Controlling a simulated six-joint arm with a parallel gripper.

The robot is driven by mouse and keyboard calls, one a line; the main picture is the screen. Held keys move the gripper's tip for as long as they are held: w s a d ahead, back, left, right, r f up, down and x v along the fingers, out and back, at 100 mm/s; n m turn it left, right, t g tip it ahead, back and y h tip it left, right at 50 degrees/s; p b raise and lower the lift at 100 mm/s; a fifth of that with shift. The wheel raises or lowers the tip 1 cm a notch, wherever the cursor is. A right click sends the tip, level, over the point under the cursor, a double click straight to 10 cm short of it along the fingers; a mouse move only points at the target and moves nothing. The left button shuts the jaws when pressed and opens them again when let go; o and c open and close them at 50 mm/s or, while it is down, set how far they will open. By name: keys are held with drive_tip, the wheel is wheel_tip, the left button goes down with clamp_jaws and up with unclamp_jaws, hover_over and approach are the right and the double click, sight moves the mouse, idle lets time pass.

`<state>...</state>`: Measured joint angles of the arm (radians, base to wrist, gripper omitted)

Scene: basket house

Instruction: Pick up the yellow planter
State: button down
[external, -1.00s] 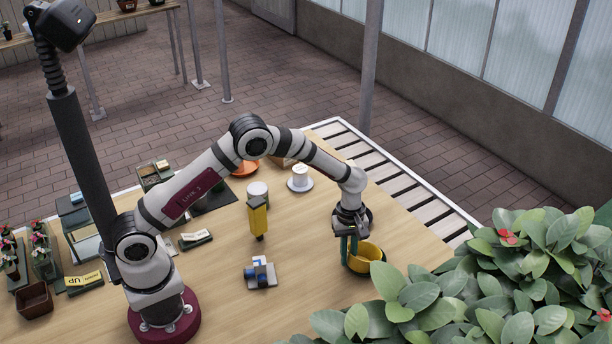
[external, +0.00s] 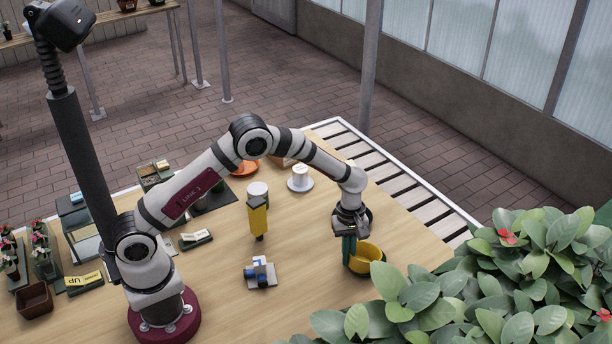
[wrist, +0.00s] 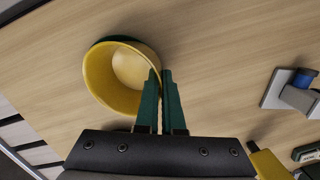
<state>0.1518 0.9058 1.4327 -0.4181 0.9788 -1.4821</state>
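The yellow planter (external: 368,253) is a round yellow pot with a dark green lower part, at the right side of the table. In the wrist view the planter (wrist: 98,82) is seen from above, its empty inside showing. My gripper (external: 349,252) points down at the planter's near left side. In the wrist view the two green fingers of my gripper (wrist: 160,74) are close together, one inside the rim and one outside, pinching the wall. The planter appears to be still on the table.
A white cup (external: 300,173) on a saucer is behind. Leafy plants (external: 480,285) crowd the right front. Table between is clear.

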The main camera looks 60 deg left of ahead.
drive_tip(key=shift+r, duration=0.1)
idle(0.6)
drive_tip(key=r, duration=0.4)
drive_tip(key=shift+s+d+r, duration=0.2)
drive_tip(key=shift+d+r, duration=0.05)
drive_tip(key=shift+d, duration=0.05)
drive_tip(key=s+d+r, duration=0.6)
drive_tip(key=s+d, duration=0.1)
drive_tip(key=w+a+f+t, duration=0.1)
drive_tip(key=w+a+f, duration=0.1)
drive_tip(key=a, duration=0.1)
drive_tip(key=w+a+f+n+t, duration=0.1)
drive_tip(key=w+a+f, duration=0.1)
drive_tip(key=w+a, duration=0.1)
drive_tip(key=w+a+f+n+t+y, duration=0.1)
drive_tip(key=w+a+f, duration=0.1)
drive_tip(key=w+a, duration=0.1)
drive_tip(key=shift+w+a, duration=0.1)
drive_tip(key=shift+a, duration=0.4)
drive_tip(key=x, duration=0.3)
drive_tip(key=shift+s+a+f, duration=0.1)
drive_tip(key=shift+s+f, duration=0.15)
drive_tip(key=shift+f, duration=0.25)
